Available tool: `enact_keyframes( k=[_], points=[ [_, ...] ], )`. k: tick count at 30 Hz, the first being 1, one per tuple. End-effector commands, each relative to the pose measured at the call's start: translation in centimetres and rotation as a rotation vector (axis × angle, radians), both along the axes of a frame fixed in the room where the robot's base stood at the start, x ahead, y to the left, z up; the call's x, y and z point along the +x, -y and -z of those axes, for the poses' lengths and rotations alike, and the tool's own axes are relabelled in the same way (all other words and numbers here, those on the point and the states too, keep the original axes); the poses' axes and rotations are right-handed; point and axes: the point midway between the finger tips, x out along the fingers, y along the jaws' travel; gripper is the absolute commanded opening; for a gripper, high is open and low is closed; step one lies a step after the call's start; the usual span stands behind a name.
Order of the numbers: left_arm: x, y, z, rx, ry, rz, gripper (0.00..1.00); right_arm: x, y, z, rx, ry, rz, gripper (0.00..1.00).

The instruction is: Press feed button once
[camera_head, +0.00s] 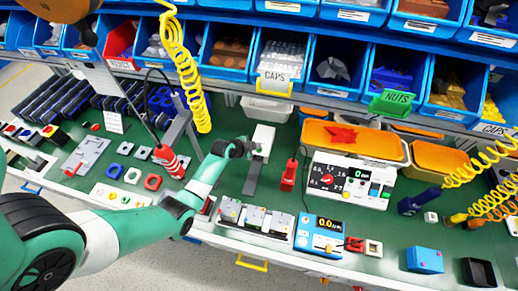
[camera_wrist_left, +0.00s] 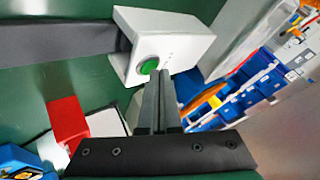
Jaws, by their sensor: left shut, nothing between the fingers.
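A white box (camera_head: 263,139) with a dark grey chute (camera_head: 252,178) stands on the green bench near the middle in the head view. In the left wrist view the white box (camera_wrist_left: 182,42) carries a round green button (camera_wrist_left: 149,66) on its near face. My left gripper (camera_head: 250,149) is shut and empty, close to the box. In the left wrist view my left gripper's fingertips (camera_wrist_left: 160,80) lie just beside the green button and overlap its edge. I cannot tell whether they touch it. No label on the button is legible. My right gripper is not in view.
A white control panel (camera_head: 350,181) with a red rotary knob stands right of the box. A red block (camera_head: 289,175) stands between them; it also shows in the left wrist view (camera_wrist_left: 68,122). Blue parts bins (camera_head: 279,59) line the back. Yellow coiled hoses hang at left and right.

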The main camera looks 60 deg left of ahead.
Motion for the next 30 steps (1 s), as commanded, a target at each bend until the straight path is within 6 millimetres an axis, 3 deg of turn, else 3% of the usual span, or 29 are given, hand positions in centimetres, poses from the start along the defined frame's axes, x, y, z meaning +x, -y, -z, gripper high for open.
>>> enact_keyframes(
  k=[14, 24, 30],
  points=[
    [0.0, 0.0, 0.2, -0.001, -0.001, 0.0, 0.0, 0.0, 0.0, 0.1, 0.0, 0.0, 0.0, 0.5],
    [-0.1, 0.0, -1.5, -0.001, -0.001, 0.0, 0.0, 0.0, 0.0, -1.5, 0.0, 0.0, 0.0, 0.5],
    [-0.1, 0.0, -1.4, -0.001, -0.001, 0.0, 0.0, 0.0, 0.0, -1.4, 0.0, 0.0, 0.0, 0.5]
  ],
)
